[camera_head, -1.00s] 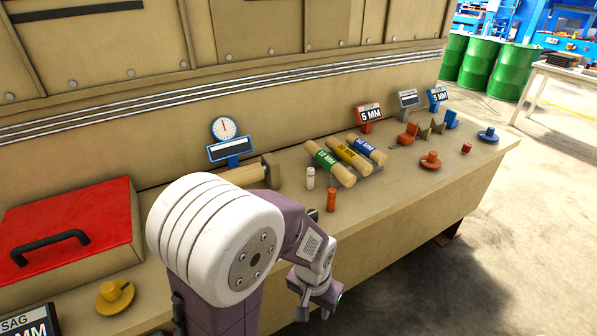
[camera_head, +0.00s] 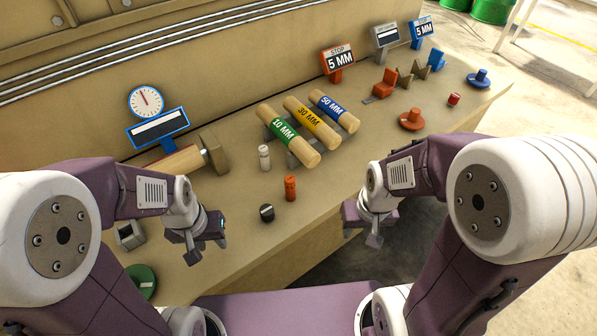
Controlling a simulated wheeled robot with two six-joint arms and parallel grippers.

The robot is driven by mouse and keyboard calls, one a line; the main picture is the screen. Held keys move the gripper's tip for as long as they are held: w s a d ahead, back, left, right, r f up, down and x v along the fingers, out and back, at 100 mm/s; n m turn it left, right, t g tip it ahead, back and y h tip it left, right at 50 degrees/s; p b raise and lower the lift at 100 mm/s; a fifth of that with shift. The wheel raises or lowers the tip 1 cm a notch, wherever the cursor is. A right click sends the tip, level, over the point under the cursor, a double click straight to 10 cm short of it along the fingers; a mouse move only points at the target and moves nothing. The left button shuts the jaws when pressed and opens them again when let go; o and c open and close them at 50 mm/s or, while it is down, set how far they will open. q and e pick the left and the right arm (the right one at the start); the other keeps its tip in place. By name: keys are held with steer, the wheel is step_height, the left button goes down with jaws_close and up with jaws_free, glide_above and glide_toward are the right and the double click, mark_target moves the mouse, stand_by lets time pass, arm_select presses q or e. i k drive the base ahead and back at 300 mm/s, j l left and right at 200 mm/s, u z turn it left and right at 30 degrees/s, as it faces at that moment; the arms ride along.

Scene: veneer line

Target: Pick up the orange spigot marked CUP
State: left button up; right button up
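A small upright orange cylinder (camera_head: 290,188) stands on the bench near its front edge. An orange round-based piece with a knob (camera_head: 412,118) sits further right. I cannot read a CUP marking on either. My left gripper (camera_head: 207,248) is left of and nearer than the upright cylinder, pointing down, with its fingers apart and nothing between them. My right gripper (camera_head: 360,237) is to the right of the cylinder, off the bench's front edge, fingers apart and empty. Neither gripper touches an orange piece.
Behind lie green, yellow (camera_head: 311,121) and blue marked rollers on a rack. A dial gauge (camera_head: 147,103) stands at left. A red cylinder (camera_head: 453,98) is at right.

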mark_target(289, 180)
steer(key=k+l+u, duration=0.1)
steer(key=l+u, duration=0.25)
steer(key=k+l+u, duration=0.15)
steer(key=u, duration=0.2)
steer(key=l+u, duration=1.35)
steer(key=k+l+u, duration=0.15)
steer(key=l+u, duration=0.15)
steer(key=u, duration=0.15)
steer(key=k+l+u, duration=0.2)
steer(key=l+u, duration=0.55)
steer(key=i+j, duration=0.05)
steer(key=j, duration=0.05)
